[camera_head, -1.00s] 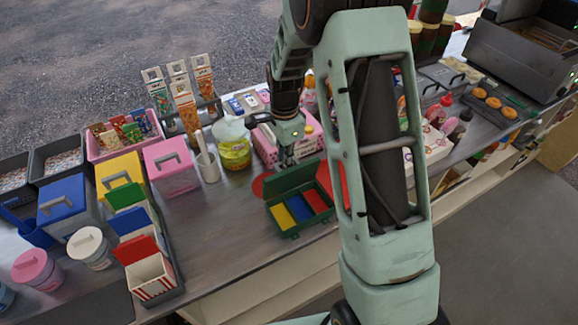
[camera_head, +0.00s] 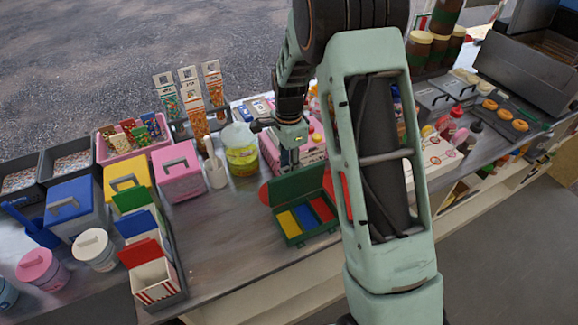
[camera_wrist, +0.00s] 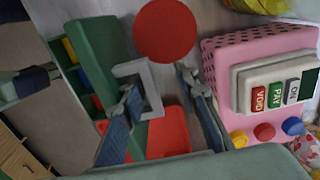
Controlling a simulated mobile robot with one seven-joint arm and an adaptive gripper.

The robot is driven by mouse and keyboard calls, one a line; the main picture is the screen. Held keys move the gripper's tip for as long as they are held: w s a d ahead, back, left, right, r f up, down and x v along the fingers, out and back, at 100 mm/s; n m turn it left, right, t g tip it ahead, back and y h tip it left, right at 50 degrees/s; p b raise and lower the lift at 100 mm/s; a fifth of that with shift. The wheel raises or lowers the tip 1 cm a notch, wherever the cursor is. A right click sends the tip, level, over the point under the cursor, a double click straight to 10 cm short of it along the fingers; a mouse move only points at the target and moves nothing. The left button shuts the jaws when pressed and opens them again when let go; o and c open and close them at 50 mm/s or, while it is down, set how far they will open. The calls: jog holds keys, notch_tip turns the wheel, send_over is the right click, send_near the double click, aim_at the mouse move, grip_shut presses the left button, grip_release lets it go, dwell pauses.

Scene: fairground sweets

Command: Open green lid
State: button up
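A green box (camera_head: 312,238) with yellow, blue and red compartments sits on the counter, partly behind my arm. Its green lid (camera_head: 297,187) stands raised at the back edge, exposing the compartments. In the wrist view the lid (camera_wrist: 98,45) is seen from behind, with its grey handle (camera_wrist: 152,92) sticking out toward me. My gripper (camera_head: 290,158) is just behind the raised lid, and it also shows in the wrist view (camera_wrist: 157,80). Its fingers are apart. The left fingertip overlaps the handle's opening; I cannot tell whether it touches. The right finger is clear of it.
Several lidded tubs crowd the left. The counter (camera_head: 222,245) left of the green box is bare.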

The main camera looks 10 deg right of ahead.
notch_tip(320, 180, up, 13)
jog(key=p, duration=0.3)
dwell(0.5)
